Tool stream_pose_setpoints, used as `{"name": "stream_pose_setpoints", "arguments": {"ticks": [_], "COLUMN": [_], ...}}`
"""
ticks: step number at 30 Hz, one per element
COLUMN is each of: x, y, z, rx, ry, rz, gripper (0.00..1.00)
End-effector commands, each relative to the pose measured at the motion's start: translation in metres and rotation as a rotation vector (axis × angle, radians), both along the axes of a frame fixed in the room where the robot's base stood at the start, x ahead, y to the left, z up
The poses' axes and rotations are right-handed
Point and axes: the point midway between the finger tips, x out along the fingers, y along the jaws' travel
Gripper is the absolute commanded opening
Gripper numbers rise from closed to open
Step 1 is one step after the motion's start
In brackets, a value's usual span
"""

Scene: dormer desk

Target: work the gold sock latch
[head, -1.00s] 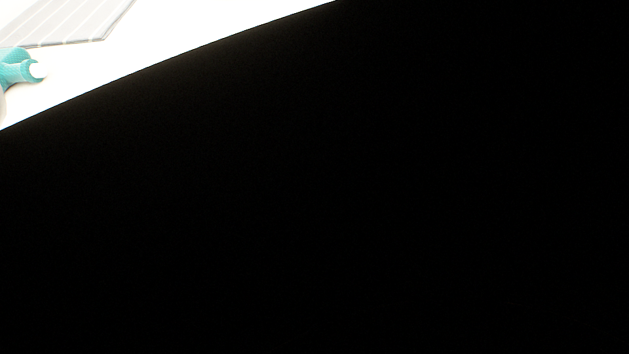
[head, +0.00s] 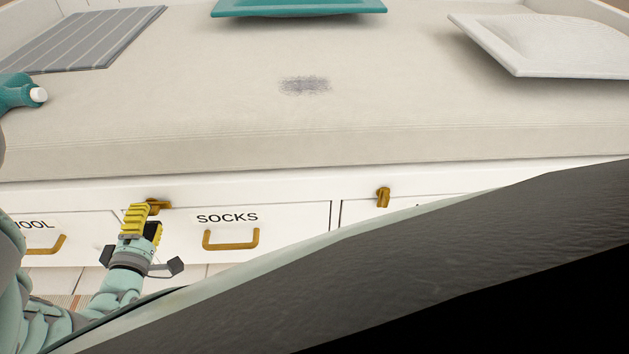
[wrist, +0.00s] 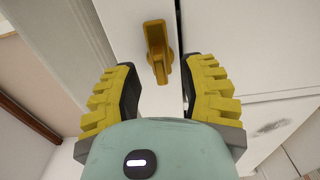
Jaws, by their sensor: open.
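The gold sock latch (head: 158,203) sits at the upper left of the drawer labelled SOCKS (head: 282,220), by the seam under the bench top. Its bar appears to lie along the seam in the wrist view (wrist: 154,42). My gripper (head: 146,213) is at the latch and hides part of it in the head view. In the wrist view its two yellow fingers are spread wide, one on each side of the latch, with a gap to each. The gripper is open and holds nothing.
The gold SOCKS handle (head: 231,245) is right of my gripper. Another gold latch (head: 383,197) stands upright farther right. A cushion (head: 200,110) tops the bench, with a dark stain (head: 305,85), a teal pillow (head: 298,7) and a white pillow (head: 550,45).

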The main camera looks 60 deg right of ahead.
Motion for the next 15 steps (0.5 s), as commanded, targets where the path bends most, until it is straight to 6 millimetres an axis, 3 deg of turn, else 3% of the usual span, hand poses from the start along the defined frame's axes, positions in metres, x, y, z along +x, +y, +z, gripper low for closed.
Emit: {"name": "stream_pose_setpoints", "arguments": {"ticks": [7, 15], "x": [0.012, 0.014], "y": [-0.014, -0.016], "z": [-0.001, 0.000], "rx": [0.000, 0.000], "ry": [0.000, 0.000], "rz": [0.004, 0.004], "gripper": [0.41, 0.41]}}
